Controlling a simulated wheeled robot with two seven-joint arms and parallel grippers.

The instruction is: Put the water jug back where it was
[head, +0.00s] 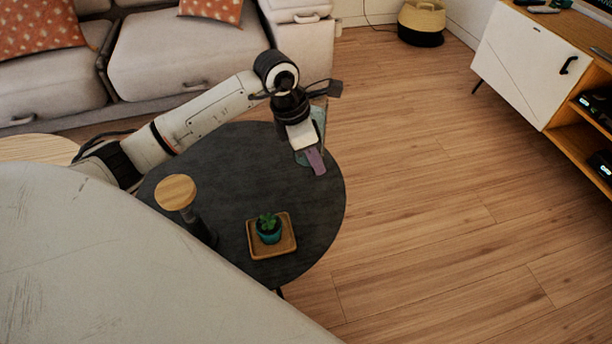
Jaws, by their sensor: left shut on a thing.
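The water jug (320,118) appears as a pale teal, see-through shape at the far right part of the dark round table (215,150). My left gripper (307,146) is in front of it and hides most of it. The gripper is shut on the jug and points down. A purple piece (316,162) shows just below the gripper; I cannot tell what it is. Whether the jug's base touches the table is hard to tell. My right gripper is not in view.
A wooden tray (288,248) with a small potted plant (268,227) sits near the table's front. A dark container with a wooden top (176,191) stands at the left. A sofa (180,50) is behind, a white cabinet (525,62) right. Floor between is clear.

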